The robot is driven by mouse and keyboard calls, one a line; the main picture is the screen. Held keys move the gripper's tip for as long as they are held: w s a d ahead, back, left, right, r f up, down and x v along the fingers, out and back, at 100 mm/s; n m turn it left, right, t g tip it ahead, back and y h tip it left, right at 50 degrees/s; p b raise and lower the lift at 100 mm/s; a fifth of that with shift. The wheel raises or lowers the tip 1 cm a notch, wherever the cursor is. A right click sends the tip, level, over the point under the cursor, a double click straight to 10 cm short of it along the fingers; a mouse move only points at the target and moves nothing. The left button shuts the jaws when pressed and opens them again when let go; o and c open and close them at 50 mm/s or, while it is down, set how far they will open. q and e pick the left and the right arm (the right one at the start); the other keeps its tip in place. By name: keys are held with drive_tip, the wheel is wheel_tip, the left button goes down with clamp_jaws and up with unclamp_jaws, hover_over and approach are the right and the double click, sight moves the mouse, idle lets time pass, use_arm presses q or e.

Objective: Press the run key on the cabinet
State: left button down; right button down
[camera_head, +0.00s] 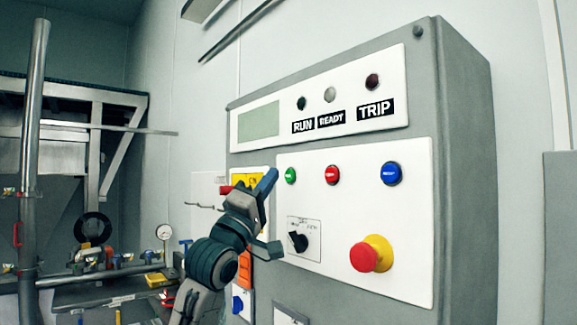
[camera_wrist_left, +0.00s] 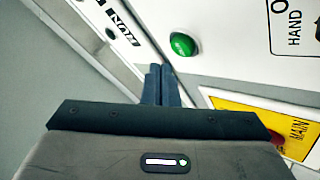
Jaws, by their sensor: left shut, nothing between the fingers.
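The grey cabinet (camera_head: 465,180) stands at the right in the head view. Its white panel carries a green key (camera_head: 290,175), a red key (camera_head: 332,174) and a blue key (camera_head: 391,173) in a row. The green key also shows in the left wrist view (camera_wrist_left: 183,44), just beyond and right of my fingertips. My left gripper (camera_head: 269,177) is shut and empty, its fingertips just left of the green key in the head view. The closed fingers also show in the left wrist view (camera_wrist_left: 161,70). I cannot tell whether they touch the panel. My right gripper is not in view.
A red and yellow mushroom button (camera_head: 371,254) and a black rotary switch (camera_head: 298,242) sit below the keys. Above them are a RUN lamp (camera_head: 301,103), READY lamp (camera_head: 330,94) and TRIP lamp (camera_head: 372,81). Pipes and a gauge (camera_head: 164,231) stand at the left.

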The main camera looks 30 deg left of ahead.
use_arm(q)
drive_tip(key=shift+w+d, duration=0.2)
drive_tip(key=shift+w, duration=0.25)
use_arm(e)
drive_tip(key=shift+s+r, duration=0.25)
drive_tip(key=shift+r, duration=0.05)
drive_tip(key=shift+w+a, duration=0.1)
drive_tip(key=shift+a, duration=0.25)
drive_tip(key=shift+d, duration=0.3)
use_arm(q)
drive_tip(key=shift+w, duration=0.1)
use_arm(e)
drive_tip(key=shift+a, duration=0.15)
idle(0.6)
use_arm(q)
drive_tip(key=shift+w+d+p, duration=0.2)
drive_tip(key=shift+w+p, duration=0.1)
drive_tip(key=shift+w, duration=0.05)
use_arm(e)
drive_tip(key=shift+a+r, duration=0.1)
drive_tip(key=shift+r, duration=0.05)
